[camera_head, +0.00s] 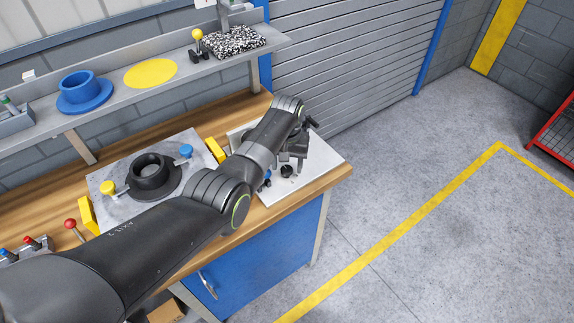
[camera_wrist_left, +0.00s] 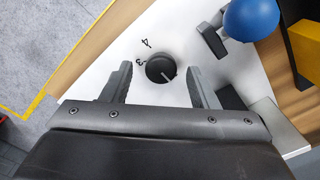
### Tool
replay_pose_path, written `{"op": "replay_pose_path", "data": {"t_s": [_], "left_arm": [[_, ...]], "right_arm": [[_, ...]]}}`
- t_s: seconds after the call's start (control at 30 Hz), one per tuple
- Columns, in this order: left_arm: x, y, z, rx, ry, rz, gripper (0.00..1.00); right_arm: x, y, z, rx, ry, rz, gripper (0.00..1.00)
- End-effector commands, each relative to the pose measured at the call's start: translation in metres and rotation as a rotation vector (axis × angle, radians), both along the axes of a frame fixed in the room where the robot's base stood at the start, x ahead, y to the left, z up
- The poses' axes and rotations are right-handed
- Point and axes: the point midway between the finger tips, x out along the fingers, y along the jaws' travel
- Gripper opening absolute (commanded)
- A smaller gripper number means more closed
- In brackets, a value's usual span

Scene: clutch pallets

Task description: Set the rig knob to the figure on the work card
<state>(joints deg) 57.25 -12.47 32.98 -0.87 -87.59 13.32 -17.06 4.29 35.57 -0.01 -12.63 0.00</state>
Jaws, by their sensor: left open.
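The rig knob (camera_wrist_left: 160,68) is a round black knob on a white plate (camera_wrist_left: 110,62), with a pale pointer line toward the lower right in the wrist view. Printed figures 3 and 4 show at its left and upper left; others are hidden or out of view. In the head view the knob (camera_head: 287,171) is on the plate near the bench's right end. My left gripper (camera_head: 298,150) is open above the plate. In the wrist view its fingers (camera_wrist_left: 158,70) stand either side of the knob; I cannot tell whether they touch it. I cannot make out a work card.
A blue ball-topped lever (camera_wrist_left: 252,18) stands near the knob. A grey plate (camera_head: 110,178) with a black ring-shaped housing (camera_head: 153,188) and yellow blocks lies to the left. The shelf holds a blue flanged part (camera_head: 78,103).

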Motion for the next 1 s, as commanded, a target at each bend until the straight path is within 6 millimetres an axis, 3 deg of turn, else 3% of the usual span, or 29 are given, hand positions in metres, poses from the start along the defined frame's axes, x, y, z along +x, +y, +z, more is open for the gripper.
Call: {"op": "replay_pose_path", "data": {"t_s": [0.47,0.8,1.0], "left_arm": [[0.0003,0.0004,-0.0098,0.0,-0.001,0.001,0.54],[0.0002,0.0004,-0.0097,0.0,-0.001,0.001,0.1],[0.0002,0.0005,-0.0096,0.0,-0.001,-0.011,0.09]], "right_arm": [[-0.0008,-0.0007,-0.0014,-0.001,0.0,0.0,0.36],[-0.0024,-0.0058,-0.001,-0.007,0.003,0.002,0.36],[-0.0026,-0.0056,-0.0005,-0.007,0.003,0.001,0.36]]}}
